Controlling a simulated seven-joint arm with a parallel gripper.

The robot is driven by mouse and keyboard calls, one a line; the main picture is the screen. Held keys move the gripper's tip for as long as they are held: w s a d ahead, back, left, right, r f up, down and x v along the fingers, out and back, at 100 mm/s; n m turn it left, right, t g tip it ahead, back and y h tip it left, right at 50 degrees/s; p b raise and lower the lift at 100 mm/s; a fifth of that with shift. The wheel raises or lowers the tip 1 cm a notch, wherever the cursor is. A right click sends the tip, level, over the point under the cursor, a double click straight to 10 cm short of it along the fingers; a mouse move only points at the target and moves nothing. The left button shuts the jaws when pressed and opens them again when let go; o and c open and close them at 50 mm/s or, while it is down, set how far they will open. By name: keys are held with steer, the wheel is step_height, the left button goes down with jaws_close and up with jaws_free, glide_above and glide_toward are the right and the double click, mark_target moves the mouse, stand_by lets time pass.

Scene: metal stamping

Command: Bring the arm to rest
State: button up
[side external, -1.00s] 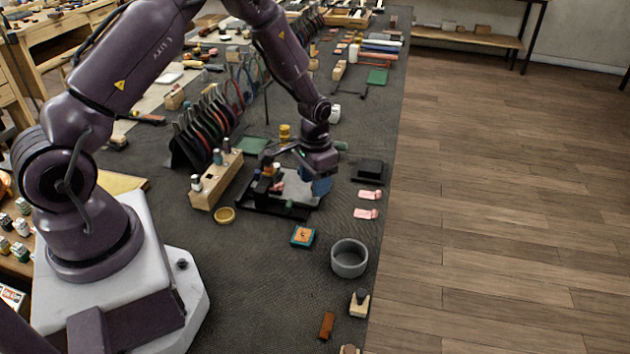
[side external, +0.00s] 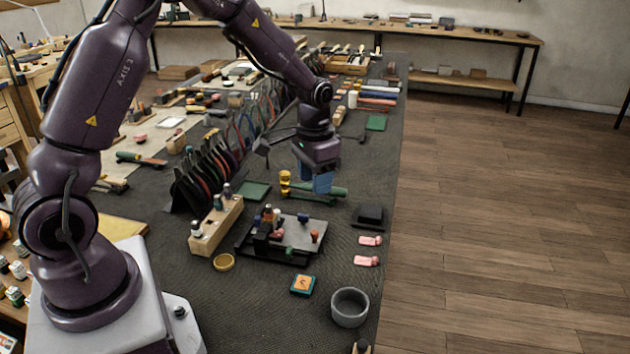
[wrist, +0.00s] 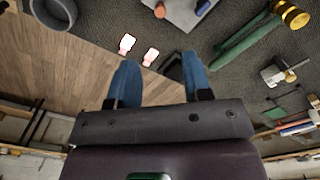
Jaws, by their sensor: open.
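My gripper (side external: 322,183) hangs in the air above the dark work table, behind the black stamping tray (side external: 247,249) and near the green-handled hammer with the brass head (side external: 285,184). In the wrist view its two blue fingers (wrist: 160,82) stand apart with nothing between them. The tray holds a grey plate (side external: 298,234) and several small stamps. Some of the tray's far side is close beneath the gripper in the side view.
A wooden block with bottles (side external: 216,226), a yellow dish (side external: 224,262), an orange-and-teal pad (side external: 303,285), a grey bowl (side external: 350,307) and two pink pieces (side external: 368,260) lie around the tray. A rack of pliers (side external: 200,180) stands left. The table's right edge drops to wooden floor.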

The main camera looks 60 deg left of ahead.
steer(key=s+d+r+t, duration=0.2)
steer(key=s+d+r, duration=0.2)
steer(key=s+r, duration=0.5)
steer(key=s+d+r+t, duration=0.3)
steer(key=s+d+r, duration=0.2)
steer(key=s+r, duration=0.5)
steer(key=shift+s+d+t, duration=0.15)
steer(key=shift+s+t, duration=0.15)
steer(key=shift+s, duration=0.5)
stand_by(1.0)
